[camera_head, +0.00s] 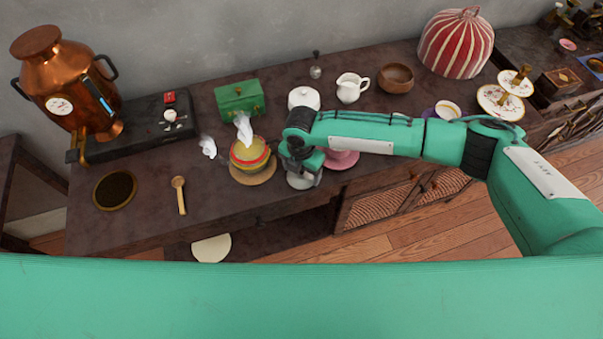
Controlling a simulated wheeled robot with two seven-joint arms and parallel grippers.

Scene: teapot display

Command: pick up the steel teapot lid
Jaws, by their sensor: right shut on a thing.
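My right gripper (299,167) reaches in from the right and points down over the front of the dark table, just right of a striped yellow and red pot. It is shut, and its fingers are partly hidden by the wrist. A pale grey, round piece (303,182), which looks like the steel teapot lid, shows directly under the fingers. The gripper appears shut on it. I cannot tell whether it touches the table. My left gripper is not in view.
The striped pot (249,155) stands on a tan mat close left of my gripper. A pink saucer (343,160) lies close right, partly behind my arm. A white teapot (304,98) and white jug (351,88) stand behind. A wooden spoon (180,194) lies left, with bare tabletop around it.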

